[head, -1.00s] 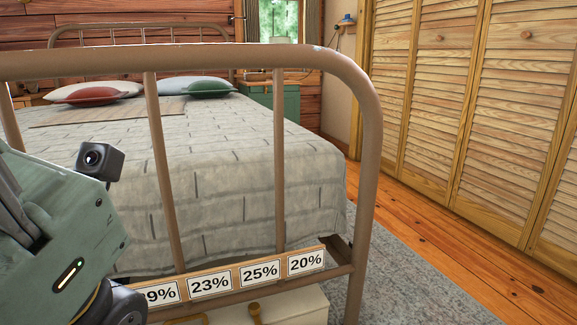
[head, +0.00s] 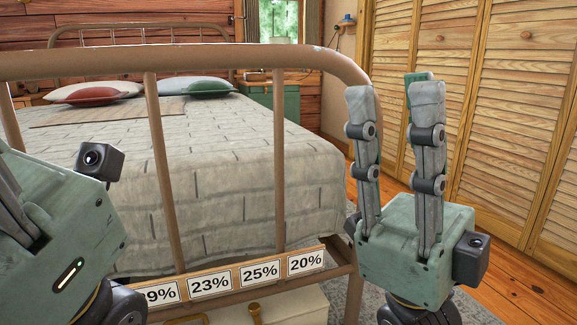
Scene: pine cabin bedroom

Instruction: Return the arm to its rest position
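My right gripper (head: 392,95) stands upright at the right of the head view, in front of the bed's right post and the closet doors. Its grey fingers point up and are spread apart, with nothing between them. My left gripper (head: 15,205) is at the left edge, a green body with a small black camera on it. Only part of its grey fingers shows and the tips are out of frame, so its opening cannot be told.
A brown metal bed frame (head: 190,62) stands close in front, with a grey quilt (head: 220,165) behind it. A strip of percent labels (head: 260,273) runs along its low rail. Louvred closet doors (head: 515,120) line the right, with bare wood floor (head: 505,285) before them.

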